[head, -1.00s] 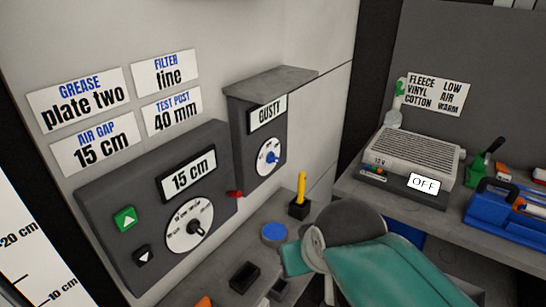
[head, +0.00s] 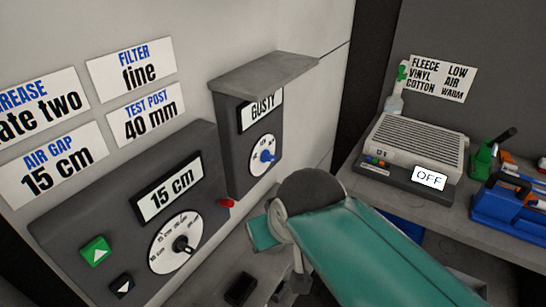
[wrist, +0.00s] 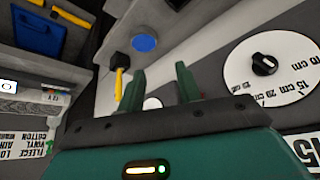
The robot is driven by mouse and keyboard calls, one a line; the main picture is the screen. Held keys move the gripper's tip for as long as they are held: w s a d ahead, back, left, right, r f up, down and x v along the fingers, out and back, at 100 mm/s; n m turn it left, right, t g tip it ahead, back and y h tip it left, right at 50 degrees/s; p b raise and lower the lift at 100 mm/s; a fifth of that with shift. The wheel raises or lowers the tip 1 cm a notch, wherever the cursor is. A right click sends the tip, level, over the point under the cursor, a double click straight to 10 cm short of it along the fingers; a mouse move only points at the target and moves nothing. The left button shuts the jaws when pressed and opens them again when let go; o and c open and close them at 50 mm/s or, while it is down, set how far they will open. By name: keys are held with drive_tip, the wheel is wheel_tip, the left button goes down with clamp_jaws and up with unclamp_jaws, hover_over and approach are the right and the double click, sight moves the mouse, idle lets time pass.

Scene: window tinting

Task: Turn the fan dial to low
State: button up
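The likely fan dial (head: 263,156) is a small white dial with a blue knob, under the GUSTY display (head: 261,111) on a dark wall box. Its lettering is too small to read. In the wrist view, a white disc edge (wrist: 152,103), apparently this dial, shows between my fingers and is mostly hidden by the gripper body. My gripper (wrist: 158,88) is open, with two dark green fingers apart and nothing between them. In the head view my arm is below the box and the fingers are not clearly visible.
A larger dial (head: 176,243) with a black knob sits under a 15 cm display (head: 170,193), with a red knob (head: 227,203) beside it. A ledge (head: 267,64) juts above the box. A heater-like unit (head: 417,148) reading OFF stands on the right bench.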

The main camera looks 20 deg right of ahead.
wheel_tip(320, 180, down, 3)
drive_tip(key=m+g+y, duration=0.2)
drive_tip(key=m+t+y, duration=0.8)
drive_tip(key=m+t, duration=0.3)
drive_tip(key=m, duration=0.4)
approach(274, 160)
drive_tip(key=x, duration=0.8)
drive_tip(key=shift+a, duration=0.15)
clamp_jaws()
